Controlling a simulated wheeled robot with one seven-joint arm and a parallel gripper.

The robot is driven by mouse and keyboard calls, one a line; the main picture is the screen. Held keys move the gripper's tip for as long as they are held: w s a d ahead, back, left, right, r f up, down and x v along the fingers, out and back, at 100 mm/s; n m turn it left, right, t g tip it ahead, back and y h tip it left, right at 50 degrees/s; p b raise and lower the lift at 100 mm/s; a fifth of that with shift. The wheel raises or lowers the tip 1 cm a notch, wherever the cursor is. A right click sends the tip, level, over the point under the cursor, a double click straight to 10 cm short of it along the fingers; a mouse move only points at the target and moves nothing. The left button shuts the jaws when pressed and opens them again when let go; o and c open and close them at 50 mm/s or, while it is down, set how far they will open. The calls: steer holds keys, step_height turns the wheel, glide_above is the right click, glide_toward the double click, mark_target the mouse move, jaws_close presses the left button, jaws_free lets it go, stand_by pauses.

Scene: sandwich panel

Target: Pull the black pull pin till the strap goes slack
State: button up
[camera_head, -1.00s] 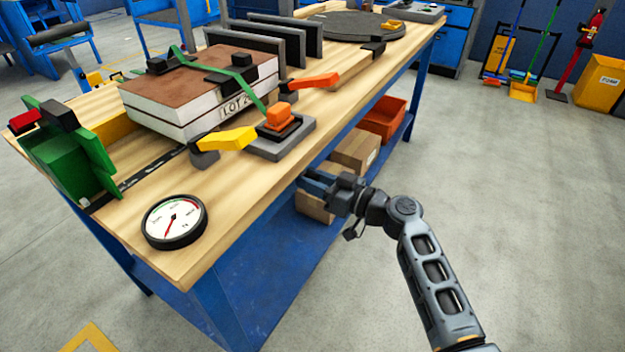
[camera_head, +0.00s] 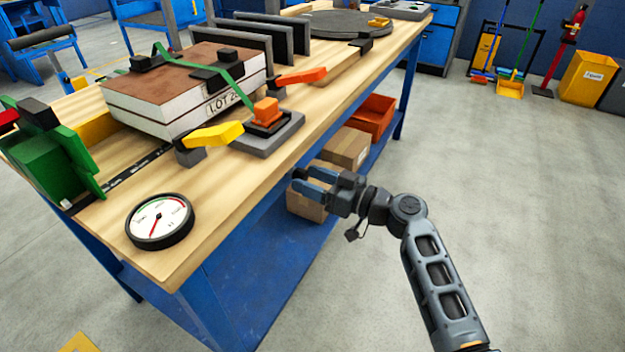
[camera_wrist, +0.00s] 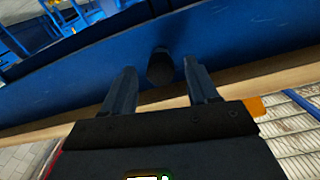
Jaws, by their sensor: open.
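The green strap (camera_head: 235,82) runs over the brown-topped white panel stack (camera_head: 160,112) to an orange piece (camera_head: 266,110) on a grey base at the bench's front edge. It looks taut. In the wrist view a round dark knob (camera_wrist: 160,68) shows between my fingers against a blue surface; it may be the black pull pin, but I cannot tell. No pull pin is clear in the head view. My gripper (camera_head: 303,180) is open, beside and below the bench's front edge, its fingers pointing toward the bench. It also shows in the wrist view (camera_wrist: 160,76).
The round dial gauge (camera_head: 160,222) lies at the bench's near corner. A yellow handle (camera_head: 213,136) and an orange-red handle (camera_head: 302,76) stick out near the front edge. Cardboard boxes (camera_head: 346,148) and an orange bin (camera_head: 372,117) sit on the lower shelf.

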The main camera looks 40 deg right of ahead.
steer(key=v, duration=0.8)
steer(key=shift+b, duration=0.4)
steer(key=shift+w, duration=0.1)
steer(key=s+a+f+m+g+h+p, duration=0.3)
steer(key=s+a+f+g, duration=0.1)
steer(key=s+a+f, duration=0.4)
steer(key=s+a+r+m+h+p, duration=0.1)
steer(key=s+a+r+h+p, duration=0.2)
steer(key=s, duration=0.7)
steer(key=s+a+r+n+t+p, duration=0.1)
steer(key=s+a+r, duration=0.2)
steer(key=s+r, duration=0.4)
steer(key=s+a+r+n+p, duration=0.1)
steer(key=s+a+r, duration=0.2)
steer(key=r, duration=0.9)
steer(key=s, duration=0.3)
steer(key=shift+s+a+t+y+p, duration=0.2)
steer(key=shift+s+t+y+p, duration=0.15)
steer(key=shift+t+y, duration=0.05)
